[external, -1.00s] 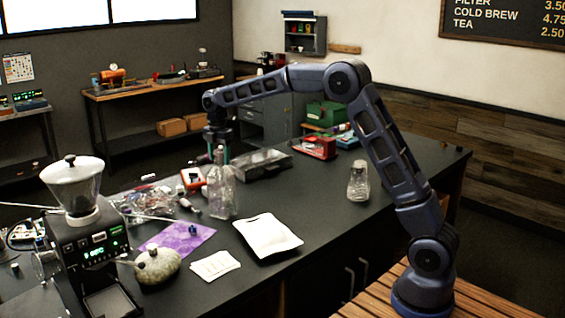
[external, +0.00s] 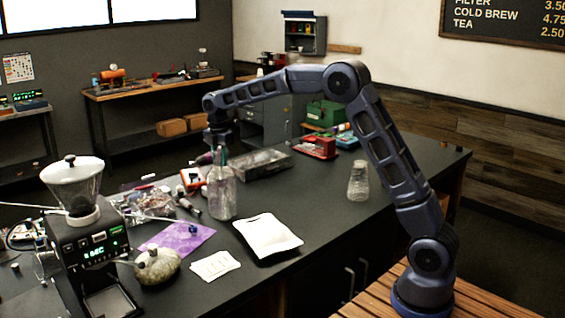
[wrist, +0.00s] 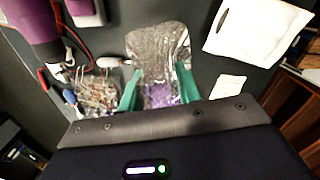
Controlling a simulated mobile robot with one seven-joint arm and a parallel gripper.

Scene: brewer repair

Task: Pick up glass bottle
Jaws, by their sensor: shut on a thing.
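The clear glass bottle (external: 221,192) stands upright on the dark counter in the external view, left of the white tray. In the wrist view the bottle (wrist: 159,65) lies between the two green fingers, its see-through body extending up the picture. My gripper (wrist: 157,92) is shut on the bottle, with a finger on each side of it. In the external view my gripper (external: 220,156) is at the bottle's neck, and the fingers are small and partly hidden there. I cannot tell whether the bottle's base touches the counter.
A white tray (external: 267,236) and white cards (external: 215,265) lie in front. A purple sheet (external: 178,238), a stone-like pot (external: 157,266) and bagged small parts (external: 140,205) are to the left. A glass shaker (external: 358,181) stands right. A grey metal tray (external: 262,163) lies behind.

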